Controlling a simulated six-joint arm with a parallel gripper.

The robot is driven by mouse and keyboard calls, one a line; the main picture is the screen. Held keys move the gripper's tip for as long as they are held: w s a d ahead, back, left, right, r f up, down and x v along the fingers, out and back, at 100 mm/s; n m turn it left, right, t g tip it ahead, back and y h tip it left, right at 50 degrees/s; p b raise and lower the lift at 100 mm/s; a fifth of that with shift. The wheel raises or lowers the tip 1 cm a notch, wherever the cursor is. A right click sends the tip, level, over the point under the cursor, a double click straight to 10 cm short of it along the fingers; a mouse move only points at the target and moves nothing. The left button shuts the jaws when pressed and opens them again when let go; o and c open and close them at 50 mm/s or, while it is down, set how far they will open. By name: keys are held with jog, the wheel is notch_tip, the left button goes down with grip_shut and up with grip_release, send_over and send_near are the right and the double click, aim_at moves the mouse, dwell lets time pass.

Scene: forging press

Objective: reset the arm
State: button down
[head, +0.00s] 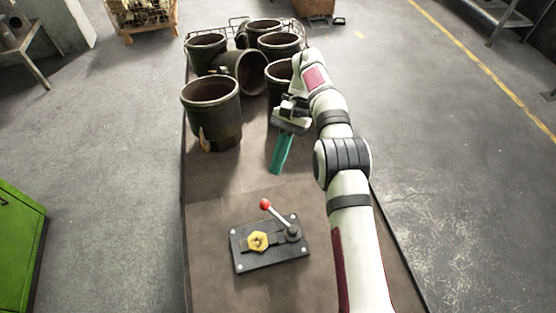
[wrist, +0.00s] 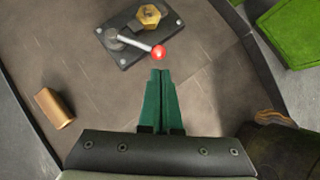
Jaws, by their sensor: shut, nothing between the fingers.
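My arm reaches up the right side of the table in the head view. My gripper (head: 277,172) points down above the middle of the table, its green fingers shut and empty. The fingers also show in the wrist view (wrist: 160,72), pressed together. The lever plate (head: 270,243) lies on the near part of the table, apart from my gripper. It has a lever with a red knob (head: 265,204) and a yellow hex nut (head: 257,240). In the wrist view the red knob (wrist: 158,52) appears just beyond the fingertips, with the yellow nut (wrist: 148,16) farther off.
Several dark metal pots (head: 211,108) crowd the far part of the table (head: 215,200), one on its side. A copper-coloured cylinder (wrist: 54,108) rests on the table in the wrist view. A green cabinet (head: 18,245) stands at the left. The table between pots and plate is mostly clear.

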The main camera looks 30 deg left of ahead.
jog(key=w+d+r+m+t+y, duration=0.1)
jog(key=d+r+m+t, duration=0.1)
jog(key=d+r, duration=0.95)
jog(key=s+d+r+m+t+y, duration=0.1)
jog(key=s+d+r, duration=0.2)
jog(key=d, duration=0.2)
jog(key=s+d+r+m+t, duration=0.1)
jog(key=s+d+r, duration=0.1)
jog(key=s+d, duration=0.25)
jog(key=s+d+f+m+t, duration=0.1)
jog(key=s+d+f, duration=0.1)
jog(key=s+d, duration=0.2)
jog(key=s+d+f+m+t, duration=0.1)
jog(key=s+d+f+t, duration=0.1)
jog(key=s, duration=0.7)
jog(key=shift+d+f+t, duration=0.3)
jog(key=shift+d+f, duration=0.35)
jog(key=shift+d, duration=0.2)
